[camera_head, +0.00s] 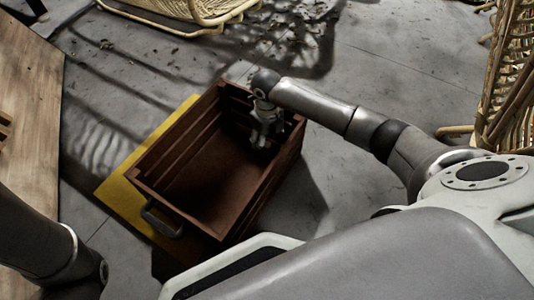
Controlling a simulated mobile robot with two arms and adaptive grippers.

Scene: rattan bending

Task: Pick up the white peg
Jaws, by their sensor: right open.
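My right gripper (260,141) points down inside the far right corner of a brown wooden crate (150,188). Its fingers are small in the picture and look apart. I cannot make out a white peg; the gripper or the crate's walls may hide it. The crate's visible floor at the near left looks bare. Part of my left arm shows at the lower left, but its gripper is out of view.
The slatted crate has a dark handle (162,222) on its near side and stands on a yellow board (121,196). A wooden table (30,105) is at the left. Rattan furniture stands at the top (190,12) and right (510,90). Grey floor lies open beyond the crate.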

